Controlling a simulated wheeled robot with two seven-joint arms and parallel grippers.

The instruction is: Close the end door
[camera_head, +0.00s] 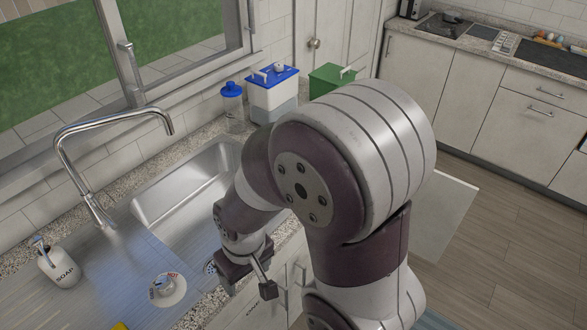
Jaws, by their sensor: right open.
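A pale cabinet door panel (448,215) stands swung out from the counter over the floor, right of my arm. My right arm hides its left part and its hinge side. My right gripper (249,287) is open and empty at the sink counter's front edge, left of the open door and apart from it. Cabinet fronts with bar handles (281,298) show below and just right of the gripper. I cannot tell whether the gripper touches a handle. My left gripper is not in view.
A steel sink (185,190) with a tall faucet (105,130) lies left of the arm. Blue-lidded and green containers stand behind. Wooden floor (510,235) is free at right.

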